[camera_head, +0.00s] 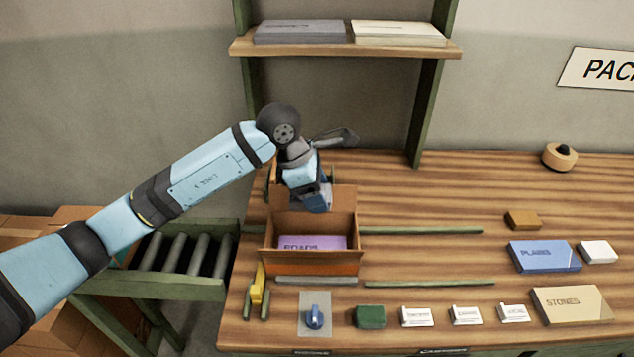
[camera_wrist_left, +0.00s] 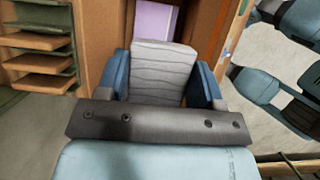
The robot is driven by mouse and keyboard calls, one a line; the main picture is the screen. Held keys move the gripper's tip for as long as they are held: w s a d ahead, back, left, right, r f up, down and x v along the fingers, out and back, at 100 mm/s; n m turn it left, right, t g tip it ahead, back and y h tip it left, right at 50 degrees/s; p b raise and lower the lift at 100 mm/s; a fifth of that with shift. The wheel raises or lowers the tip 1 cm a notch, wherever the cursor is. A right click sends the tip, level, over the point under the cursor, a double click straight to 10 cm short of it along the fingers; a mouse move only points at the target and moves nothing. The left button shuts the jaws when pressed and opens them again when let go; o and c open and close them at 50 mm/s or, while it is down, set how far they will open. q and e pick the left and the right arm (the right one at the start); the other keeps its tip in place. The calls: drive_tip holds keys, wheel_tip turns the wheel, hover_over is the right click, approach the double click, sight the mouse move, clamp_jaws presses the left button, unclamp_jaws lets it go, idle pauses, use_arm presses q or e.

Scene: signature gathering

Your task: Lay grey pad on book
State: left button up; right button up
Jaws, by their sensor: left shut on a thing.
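My left gripper (camera_head: 322,203) is above the back part of an open cardboard box (camera_head: 311,263) on the bench. It is shut on a grey pad (camera_wrist_left: 163,72) with wavy lines, held between its blue fingers in the left wrist view. In the head view the pad is mostly hidden by the gripper. A purple book (camera_head: 312,243), lettered like "ROADS", lies in the box. Part of it also shows in the left wrist view (camera_wrist_left: 155,18), beyond the pad. The pad appears apart from the book. My right gripper is not in view.
A blue book (camera_head: 545,257), a tan book (camera_head: 572,306) and small blocks lie at the right. Cards and a green block (camera_head: 370,317) line the front. A shelf (camera_head: 345,48) is above.

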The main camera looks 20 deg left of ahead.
use_arm(q)
wheel_tip(320, 180, down, 13)
drive_tip(key=b, duration=0.7)
drive_tip(key=shift+w+r, duration=0.1)
drive_tip(key=shift+w, duration=0.05)
drive_tip(key=shift+f+b, duration=0.7)
drive_tip(key=shift+b, duration=0.1)
drive_tip(key=shift+f+b, duration=0.3)
drive_tip(key=shift+f, duration=0.2)
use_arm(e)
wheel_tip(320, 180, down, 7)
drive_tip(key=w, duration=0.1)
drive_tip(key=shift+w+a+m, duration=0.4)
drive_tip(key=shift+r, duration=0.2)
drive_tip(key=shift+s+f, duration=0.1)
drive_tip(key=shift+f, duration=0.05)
use_arm(q)
drive_tip(key=shift+f+b, duration=0.3)
drive_tip(key=shift+f, duration=0.15)
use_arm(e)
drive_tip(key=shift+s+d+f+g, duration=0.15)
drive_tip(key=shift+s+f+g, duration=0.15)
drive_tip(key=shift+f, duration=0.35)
